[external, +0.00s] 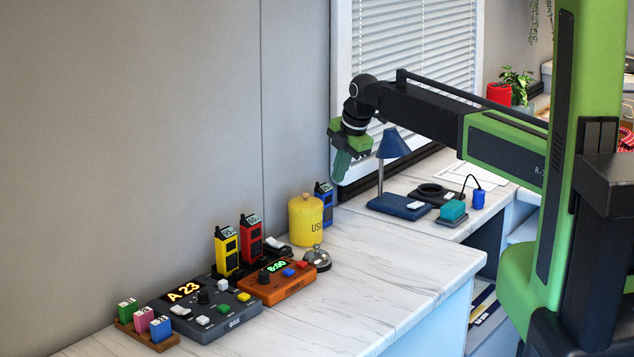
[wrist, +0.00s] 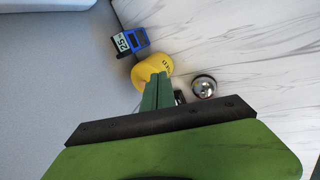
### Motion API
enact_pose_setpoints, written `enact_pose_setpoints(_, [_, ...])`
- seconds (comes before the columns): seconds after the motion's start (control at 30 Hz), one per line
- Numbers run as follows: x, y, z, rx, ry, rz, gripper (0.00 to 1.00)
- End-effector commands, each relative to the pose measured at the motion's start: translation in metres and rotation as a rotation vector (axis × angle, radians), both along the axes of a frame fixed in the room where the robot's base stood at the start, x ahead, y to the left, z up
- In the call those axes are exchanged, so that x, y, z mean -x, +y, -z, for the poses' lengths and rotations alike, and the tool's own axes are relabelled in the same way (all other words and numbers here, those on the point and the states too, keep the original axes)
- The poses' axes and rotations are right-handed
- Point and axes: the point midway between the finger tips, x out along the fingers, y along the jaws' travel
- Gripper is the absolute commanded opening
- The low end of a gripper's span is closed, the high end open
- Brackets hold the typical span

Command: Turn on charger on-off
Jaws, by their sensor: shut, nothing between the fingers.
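A black charger base (external: 232,275) stands on the counter by the wall, with a yellow radio (external: 227,250) and a red radio (external: 251,239) upright in it. A white rocker switch (external: 275,242) sits at the base's right end; I cannot tell its on or off position. In the wrist view, a small dark and white piece by the fingers is mostly hidden. My gripper (external: 339,176) is shut and empty, pointing down, high above the counter near the window edge. Its green fingers (wrist: 157,92) overlap the yellow canister in the wrist view.
A yellow canister (external: 306,219), a bell (external: 317,260) and a blue radio (external: 324,203) stand close to the charger. An orange clock box (external: 291,286) and a grey console (external: 230,325) are in front. A blue lamp (external: 394,143) stands right. The front right counter is clear.

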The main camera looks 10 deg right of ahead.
Motion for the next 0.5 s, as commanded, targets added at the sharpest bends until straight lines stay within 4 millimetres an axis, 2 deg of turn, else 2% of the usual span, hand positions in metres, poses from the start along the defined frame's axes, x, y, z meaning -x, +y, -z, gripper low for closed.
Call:
enact_pose_setpoints(0.03, [0.008,0.042,0.000,-0.001,0.000,-0.046,0.00])
enact_pose_setpoints(0.1, [0.026,0.080,0.000,-0.001,0.001,-0.095,0.00])
enact_pose_setpoints(0.2, [0.052,0.115,-0.001,0.000,0.002,-0.144,0.00])
enact_pose_setpoints(0.33, [0.068,0.135,-0.001,-0.001,0.002,-0.173,0.00])
enact_pose_setpoints(0.5, [0.070,0.137,0.000,-0.001,0.003,-0.177,0.00])
